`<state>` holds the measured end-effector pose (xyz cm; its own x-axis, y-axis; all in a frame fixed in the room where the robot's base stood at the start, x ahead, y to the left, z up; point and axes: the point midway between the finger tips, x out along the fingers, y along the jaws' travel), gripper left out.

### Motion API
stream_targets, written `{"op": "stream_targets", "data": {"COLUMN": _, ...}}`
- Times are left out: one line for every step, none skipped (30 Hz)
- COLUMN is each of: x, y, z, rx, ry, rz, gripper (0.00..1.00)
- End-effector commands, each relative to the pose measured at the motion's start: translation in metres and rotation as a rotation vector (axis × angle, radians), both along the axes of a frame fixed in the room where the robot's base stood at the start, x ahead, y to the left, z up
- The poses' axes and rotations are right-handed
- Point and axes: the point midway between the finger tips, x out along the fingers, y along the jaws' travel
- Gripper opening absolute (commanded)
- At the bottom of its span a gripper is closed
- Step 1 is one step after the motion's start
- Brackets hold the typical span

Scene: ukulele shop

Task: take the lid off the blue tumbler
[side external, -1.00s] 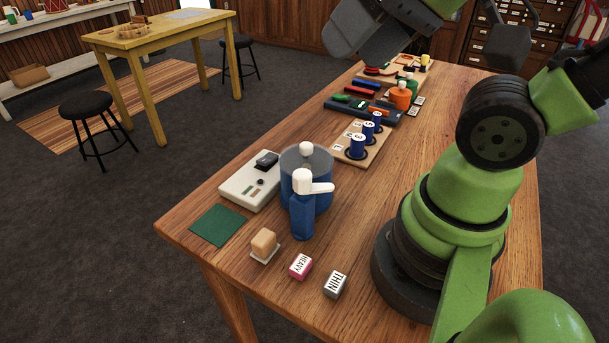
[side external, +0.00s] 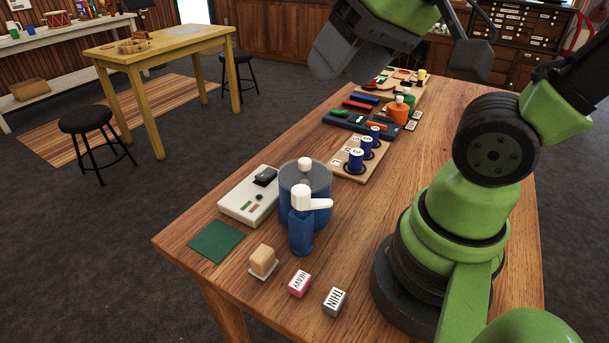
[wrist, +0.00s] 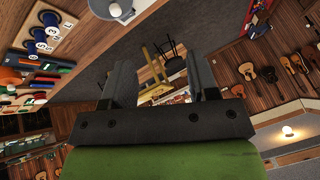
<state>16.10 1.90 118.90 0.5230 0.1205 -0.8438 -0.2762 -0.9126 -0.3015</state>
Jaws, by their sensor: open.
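The blue tumbler (side external: 318,215) stands upright on the wooden table in the side external view, behind a blue spray bottle (side external: 301,236) with a white nozzle that covers part of it. Its grey lid (side external: 289,176) with a white knob (side external: 305,164) sits on top. In the wrist view, the lid and a white knob (wrist: 115,10) show at the top edge, partly cut off. My gripper (side external: 340,62) is high up, above and beyond the tumbler, well apart from it. In the wrist view its two fingers (wrist: 160,85) are spread, with nothing between them.
A white box (side external: 248,200) stands left of the tumbler, and a spool board (side external: 345,172) lies behind it. A green mat (side external: 215,241), a pink block (side external: 299,283) and a grey block (side external: 334,301) lie in front. The table's right side by my base is clear.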

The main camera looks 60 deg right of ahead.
Motion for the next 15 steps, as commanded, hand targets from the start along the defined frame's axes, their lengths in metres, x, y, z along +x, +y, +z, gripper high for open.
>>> {"op": "stream_targets", "data": {"x": 0.010, "y": -0.005, "z": -0.007, "rx": -0.018, "ry": 0.053, "rz": -0.012, "gripper": 0.54}}
{"op": "stream_targets", "data": {"x": 0.016, "y": -0.009, "z": -0.012, "rx": -0.031, "ry": 0.082, "rz": -0.018, "gripper": 0.54}}
{"op": "stream_targets", "data": {"x": 0.024, "y": -0.013, "z": -0.018, "rx": -0.047, "ry": 0.121, "rz": -0.026, "gripper": 0.54}}
{"op": "stream_targets", "data": {"x": 0.031, "y": -0.017, "z": -0.024, "rx": -0.060, "ry": 0.152, "rz": -0.031, "gripper": 0.54}}
{"op": "stream_targets", "data": {"x": 0.036, "y": -0.021, "z": -0.030, "rx": -0.072, "ry": 0.182, "rz": -0.035, "gripper": 0.54}}
{"op": "stream_targets", "data": {"x": 0.044, "y": -0.026, "z": -0.038, "rx": -0.089, "ry": 0.221, "rz": -0.039, "gripper": 0.54}}
{"op": "stream_targets", "data": {"x": 0.049, "y": -0.030, "z": -0.044, "rx": -0.098, "ry": 0.249, "rz": -0.042, "gripper": 0.54}}
{"op": "stream_targets", "data": {"x": 0.053, "y": -0.033, "z": -0.051, "rx": -0.108, "ry": 0.275, "rz": -0.044, "gripper": 0.54}}
{"op": "stream_targets", "data": {"x": 0.059, "y": -0.038, "z": -0.059, "rx": -0.120, "ry": 0.308, "rz": -0.045, "gripper": 0.54}}
{"op": "stream_targets", "data": {"x": 0.062, "y": -0.041, "z": -0.065, "rx": -0.128, "ry": 0.330, "rz": -0.045, "gripper": 0.54}}
{"op": "stream_targets", "data": {"x": 0.065, "y": -0.044, "z": -0.071, "rx": -0.135, "ry": 0.352, "rz": -0.045, "gripper": 0.54}}
{"op": "stream_targets", "data": {"x": 0.069, "y": -0.047, "z": -0.079, "rx": -0.143, "ry": 0.375, "rz": -0.046, "gripper": 0.54}}
{"op": "stream_targets", "data": {"x": 0.071, "y": -0.049, "z": -0.083, "rx": -0.147, "ry": 0.390, "rz": -0.045, "gripper": 0.54}}
{"op": "stream_targets", "data": {"x": 0.072, "y": -0.051, "z": -0.087, "rx": -0.152, "ry": 0.404, "rz": -0.044, "gripper": 0.54}}
{"op": "stream_targets", "data": {"x": 0.074, "y": -0.053, "z": -0.092, "rx": -0.156, "ry": 0.419, "rz": -0.044, "gripper": 0.54}}
